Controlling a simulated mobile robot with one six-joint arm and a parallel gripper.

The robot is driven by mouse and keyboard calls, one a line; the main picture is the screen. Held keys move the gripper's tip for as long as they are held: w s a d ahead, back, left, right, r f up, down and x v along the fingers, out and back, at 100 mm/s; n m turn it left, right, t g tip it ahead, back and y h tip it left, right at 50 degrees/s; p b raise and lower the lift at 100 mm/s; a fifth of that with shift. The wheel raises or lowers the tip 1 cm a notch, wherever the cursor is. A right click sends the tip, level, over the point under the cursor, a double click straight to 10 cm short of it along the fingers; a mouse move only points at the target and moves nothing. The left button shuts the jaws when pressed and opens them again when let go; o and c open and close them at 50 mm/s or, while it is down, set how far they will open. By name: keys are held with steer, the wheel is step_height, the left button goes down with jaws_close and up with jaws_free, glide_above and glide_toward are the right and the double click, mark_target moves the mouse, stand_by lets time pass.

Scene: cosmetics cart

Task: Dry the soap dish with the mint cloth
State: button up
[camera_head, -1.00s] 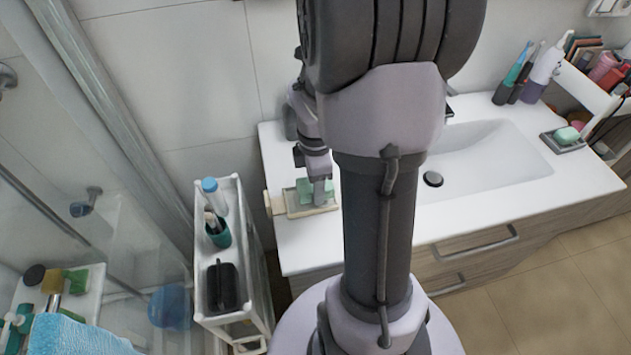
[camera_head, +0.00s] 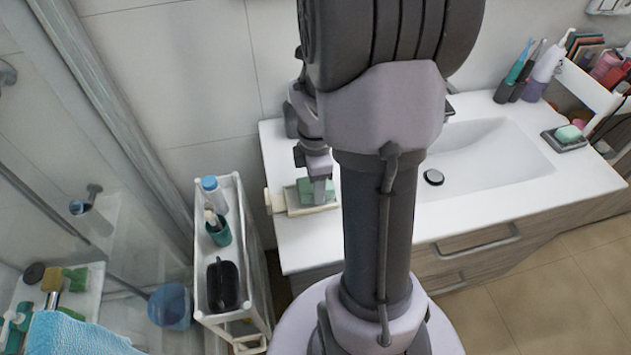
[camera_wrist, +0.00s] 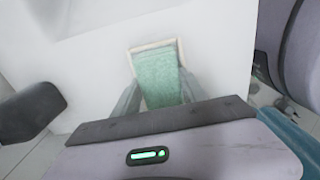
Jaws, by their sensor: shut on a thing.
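The mint cloth (camera_head: 304,188) is held in my gripper (camera_head: 319,196), low over the left end of the white counter. The cloth also shows in the wrist view (camera_wrist: 160,78), between my two fingers (camera_wrist: 160,95). My gripper is shut on it. A cream, shallow rectangular dish (camera_head: 291,207), which looks like the soap dish, lies under the cloth. Its pale rim shows around the cloth in the wrist view (camera_wrist: 153,45). The cloth seems to rest on the dish, and its middle is hidden.
A second, grey dish (camera_head: 577,146) with a green soap (camera_head: 568,132) sits right of the sink (camera_head: 490,150). A white cart (camera_head: 243,250) with bottles stands left of the counter. Toiletries crowd the back right. The counter (camera_head: 310,245) in front of the cream dish is clear.

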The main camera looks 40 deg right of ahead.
steer(key=shift+f+b, duration=0.3)
steer(key=shift+f, duration=0.2)
